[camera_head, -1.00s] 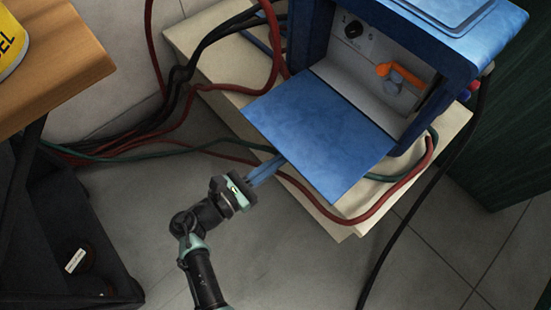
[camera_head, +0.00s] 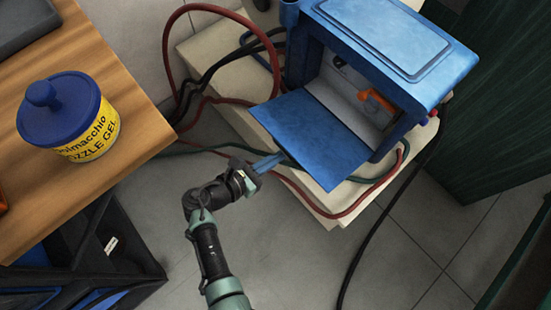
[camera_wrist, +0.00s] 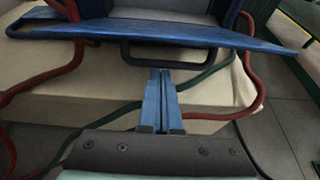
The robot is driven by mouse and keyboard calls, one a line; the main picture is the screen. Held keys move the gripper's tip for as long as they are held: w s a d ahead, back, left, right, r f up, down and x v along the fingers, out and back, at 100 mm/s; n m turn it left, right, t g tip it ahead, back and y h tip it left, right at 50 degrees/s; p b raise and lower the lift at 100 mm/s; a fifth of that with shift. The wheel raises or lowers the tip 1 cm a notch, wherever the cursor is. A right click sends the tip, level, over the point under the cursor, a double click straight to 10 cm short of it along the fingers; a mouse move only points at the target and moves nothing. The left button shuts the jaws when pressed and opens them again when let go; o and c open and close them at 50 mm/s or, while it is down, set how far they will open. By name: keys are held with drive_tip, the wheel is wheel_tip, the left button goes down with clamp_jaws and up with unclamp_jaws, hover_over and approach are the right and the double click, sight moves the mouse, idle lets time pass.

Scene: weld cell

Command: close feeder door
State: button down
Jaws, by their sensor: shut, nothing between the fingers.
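The blue feeder door (camera_head: 313,142) hangs open from the blue feeder (camera_head: 390,50), folded down and out in front of its opening. In the wrist view the door (camera_wrist: 190,35) is seen nearly edge-on, ahead of and above the fingertips. My gripper (camera_head: 279,158) is shut and empty, its blue fingers pointing at the door's left edge. The fingertips are close to the door's underside in the head view; I cannot tell whether they touch. In the wrist view my gripper (camera_wrist: 160,76) appears below the door with a small gap. The orange lever (camera_head: 377,102) shows inside the feeder.
The feeder stands on a cream plinth (camera_head: 225,77). Red (camera_head: 172,50), black and green cables loop around it and under the door. A wooden table (camera_head: 140,115) with a blue-lidded yellow tub (camera_head: 92,135) is at left.

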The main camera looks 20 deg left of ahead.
drive_tip(key=w+d+r+g+y+p, duration=0.25)
drive_tip(key=r+p, duration=0.45)
drive_tip(key=p, duration=0.4)
drive_tip(key=w+d+r+g+y+p, duration=0.15)
drive_tip(key=w+r+g+p, duration=0.35)
drive_tip(key=p, duration=0.6)
drive_tip(key=w+d+r+y+b, duration=0.1)
drive_tip(key=w+d+r, duration=0.4)
drive_tip(key=w+r, duration=0.1)
drive_tip(key=shift+w+d+b, duration=0.35)
drive_tip(key=shift+w, duration=0.1)
drive_tip(key=p+v, duration=0.8)
drive_tip(key=v, duration=0.3)
drive_tip(key=shift+r, duration=0.5)
